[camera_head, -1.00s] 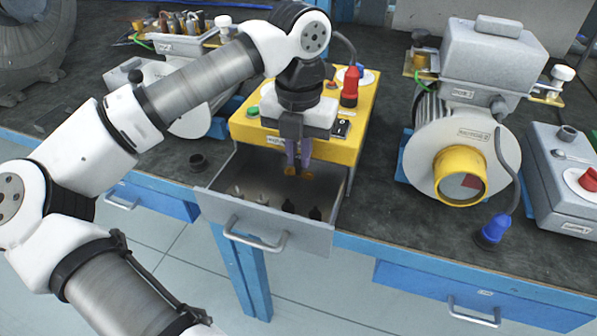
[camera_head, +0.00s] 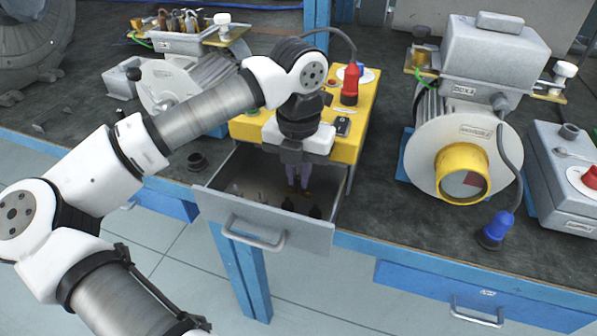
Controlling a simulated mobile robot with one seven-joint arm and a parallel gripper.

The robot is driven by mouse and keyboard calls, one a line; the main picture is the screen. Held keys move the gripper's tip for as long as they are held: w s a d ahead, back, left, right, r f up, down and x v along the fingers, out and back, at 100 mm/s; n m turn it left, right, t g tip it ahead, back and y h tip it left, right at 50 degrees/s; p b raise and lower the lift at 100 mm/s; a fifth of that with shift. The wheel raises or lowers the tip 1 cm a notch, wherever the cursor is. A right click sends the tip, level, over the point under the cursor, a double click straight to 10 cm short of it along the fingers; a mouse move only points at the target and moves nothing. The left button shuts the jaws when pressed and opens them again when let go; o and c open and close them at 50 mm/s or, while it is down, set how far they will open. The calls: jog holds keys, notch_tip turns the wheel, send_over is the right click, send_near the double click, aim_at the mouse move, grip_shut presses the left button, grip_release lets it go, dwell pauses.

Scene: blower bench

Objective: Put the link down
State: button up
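My gripper (camera_head: 298,189) points down into the open grey drawer (camera_head: 272,232) at the middle of the bench. Its two purplish fingers reach below the drawer's rim, close to the dark small pieces inside. I cannot make out a link between or under the fingertips now. It is too small or hidden to tell whether the fingers hold it, or whether they are open or shut.
Small dark pieces (camera_head: 315,212) and pale pieces (camera_head: 237,190) stand in the drawer. A yellow box (camera_head: 358,122) with a red plug (camera_head: 350,86) is just behind. A motor (camera_head: 460,150) stands right, and a blue plug (camera_head: 494,231) lies near the bench edge.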

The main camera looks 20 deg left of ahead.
aim_at(299, 178)
jog(key=o, duration=0.4)
jog(key=shift+r+p, duration=0.45)
jog(key=shift+p, duration=0.15)
notch_tip(299, 178, up, 12)
jog(key=shift+f, duration=0.1)
